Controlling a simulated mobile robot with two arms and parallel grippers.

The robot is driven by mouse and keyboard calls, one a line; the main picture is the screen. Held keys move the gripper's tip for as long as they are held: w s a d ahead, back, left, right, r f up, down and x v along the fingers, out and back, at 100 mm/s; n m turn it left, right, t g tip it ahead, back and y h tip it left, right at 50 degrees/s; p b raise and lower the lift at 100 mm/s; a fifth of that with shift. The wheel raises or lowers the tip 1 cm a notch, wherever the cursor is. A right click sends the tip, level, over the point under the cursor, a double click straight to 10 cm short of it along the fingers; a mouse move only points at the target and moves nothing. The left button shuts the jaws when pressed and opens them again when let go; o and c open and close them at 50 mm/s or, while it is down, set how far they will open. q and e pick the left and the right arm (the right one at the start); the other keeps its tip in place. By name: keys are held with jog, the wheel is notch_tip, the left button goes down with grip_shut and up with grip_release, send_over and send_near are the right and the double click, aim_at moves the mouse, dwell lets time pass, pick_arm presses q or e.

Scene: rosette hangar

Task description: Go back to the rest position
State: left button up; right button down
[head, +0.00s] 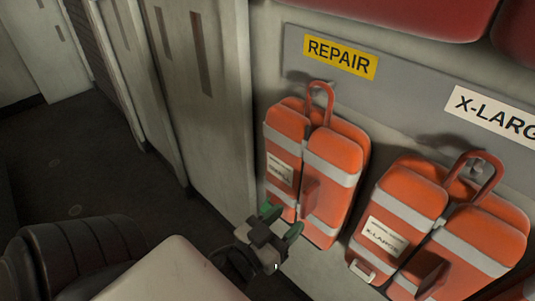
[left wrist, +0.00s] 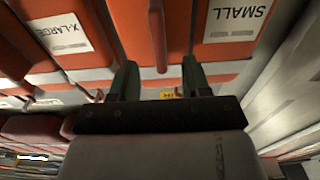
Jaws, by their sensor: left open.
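My left gripper (head: 281,222) is at the lower middle of the head view, in front of the lower left part of an orange bag (head: 333,152) with grey bands. Its green-tipped fingers are apart. In the left wrist view the open fingers (left wrist: 159,82) have an orange strap-like part (left wrist: 157,35) of a bag beyond the gap between them. I cannot tell whether the fingers touch the bag. My right gripper is not in view.
The bag hangs under a yellow REPAIR sign (head: 340,56). An orange X-LARGE bag (head: 482,232) hangs to its right. A SMALL label (left wrist: 236,20) shows upside down in the wrist view. A black padded seat (head: 75,252) is lower left. Dark floor (head: 75,165) is clear at left.

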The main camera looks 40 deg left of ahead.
pick_arm(q)
jog(key=shift+s+b, duration=0.65)
jog(key=shift+s, duration=2.35)
jog(key=s+f+g+p, duration=0.3)
jog(key=f+g, duration=0.6)
jog(key=f, duration=2.5)
jog(key=s+a+f+m+g+y+p, duration=0.1)
jog(key=s+f+g, duration=0.7)
jog(key=s+f, duration=0.9)
jog(key=shift+s+a+f+m+g+p, duration=0.3)
jog(key=shift+s+a+g+p, duration=0.15)
jog(key=shift+s, duration=0.2)
